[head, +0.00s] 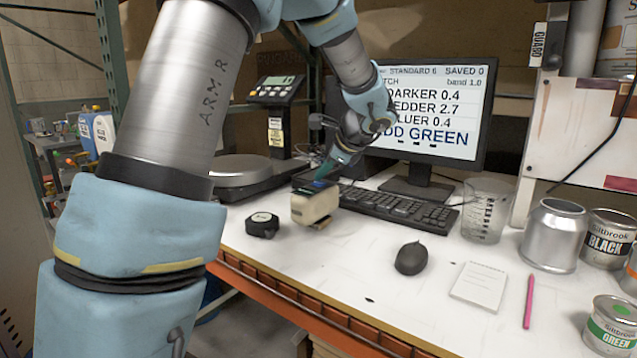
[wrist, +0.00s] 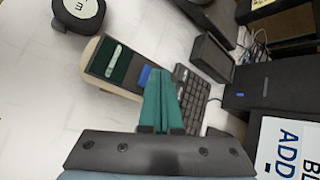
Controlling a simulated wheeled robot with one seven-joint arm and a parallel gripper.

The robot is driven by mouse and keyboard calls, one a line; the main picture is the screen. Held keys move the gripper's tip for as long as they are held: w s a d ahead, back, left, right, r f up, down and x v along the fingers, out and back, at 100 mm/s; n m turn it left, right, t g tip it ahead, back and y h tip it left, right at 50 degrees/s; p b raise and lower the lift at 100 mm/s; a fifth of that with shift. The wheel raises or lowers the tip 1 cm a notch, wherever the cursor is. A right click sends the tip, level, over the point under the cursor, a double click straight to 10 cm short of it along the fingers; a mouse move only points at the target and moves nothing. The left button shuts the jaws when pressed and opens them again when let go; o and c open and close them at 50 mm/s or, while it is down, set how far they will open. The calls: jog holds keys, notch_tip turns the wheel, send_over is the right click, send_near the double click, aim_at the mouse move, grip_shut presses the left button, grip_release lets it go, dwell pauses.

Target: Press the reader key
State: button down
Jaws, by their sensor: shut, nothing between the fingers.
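The reader (head: 312,206) is a small beige block with a dark top, standing on the white bench left of the keyboard. In the wrist view its dark top (wrist: 113,62) carries a pale display strip and a blue key (wrist: 145,76). My gripper (head: 322,174) is shut and empty, pointing down at the reader's top. In the wrist view its teal fingertips (wrist: 158,72) are right beside the blue key and overlap its edge. I cannot tell whether they touch it. The monitor (head: 430,115) reads "SAVED 0" and "ADD GREEN".
A black keyboard (head: 395,207) lies right of the reader, close behind my gripper. A black tape measure (head: 262,225) sits to its left, and a scale (head: 245,172) stands behind. A mouse (head: 411,258), notepad (head: 479,287), glass beaker (head: 486,212) and paint cans (head: 607,240) stand to the right.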

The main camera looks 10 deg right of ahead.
aim_at(296, 194)
jog(key=shift+r, duration=0.5)
notch_tip(296, 194, up, 5)
jog(key=p, duration=0.4)
jog(key=shift+r+p, duration=0.1)
jog(key=shift+p, duration=0.2)
dwell(0.3)
jog(key=s+a+f+n, duration=0.1)
jog(key=a, duration=0.1)
jog(key=s+a+f+n+g, duration=0.1)
jog(key=a, duration=0.1)
jog(key=s+a+f+n+g, duration=0.1)
jog(key=a+f, duration=0.1)
jog(key=shift+a+f, duration=0.1)
jog(key=shift+a, duration=0.3)
jog(key=s+a+f+n+g+h, duration=0.2)
jog(key=s+a+f+n, duration=0.3)
jog(key=s+a+n, duration=0.2)
jog(key=s+a+f+n+g+h, duration=0.2)
jog(key=s+a+f+n, duration=0.3)
jog(key=s+a+n, duration=0.3)
jog(key=s+n, duration=0.3)
jog(key=shift+s+g, duration=0.15)
jog(key=shift+g, duration=0.25)
